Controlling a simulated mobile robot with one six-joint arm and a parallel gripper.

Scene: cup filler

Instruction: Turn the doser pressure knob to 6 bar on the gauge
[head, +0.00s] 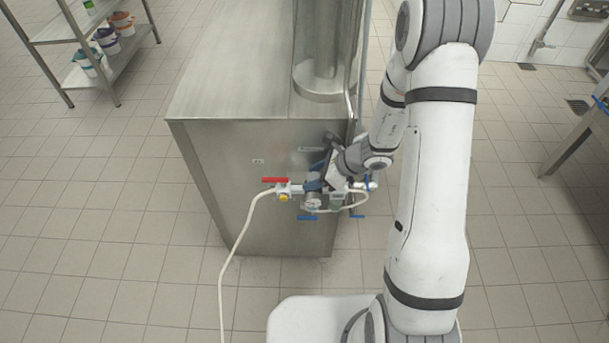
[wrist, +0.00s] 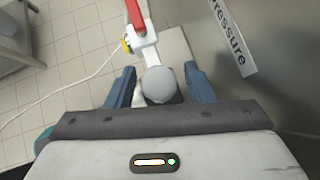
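The doser pressure knob (wrist: 158,85) is a round grey cap in the wrist view, in line with the white pipe fittings. My gripper (wrist: 161,76) has one blue finger on each side of the knob, with a thin gap showing on both sides. In the head view my gripper (head: 318,183) is at the fittings on the front of the steel cabinet and hides part of them. A label reading "ressure" (wrist: 231,36) is on the steel panel to the right of the knob. I cannot make out the gauge face or its reading.
A red-handled valve (head: 275,180) and a yellow part (head: 283,198) sit left of my gripper. Blue handles (head: 307,218) are below. A pale hose (head: 238,240) hangs to the floor. The steel cabinet (head: 240,190) stands close behind.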

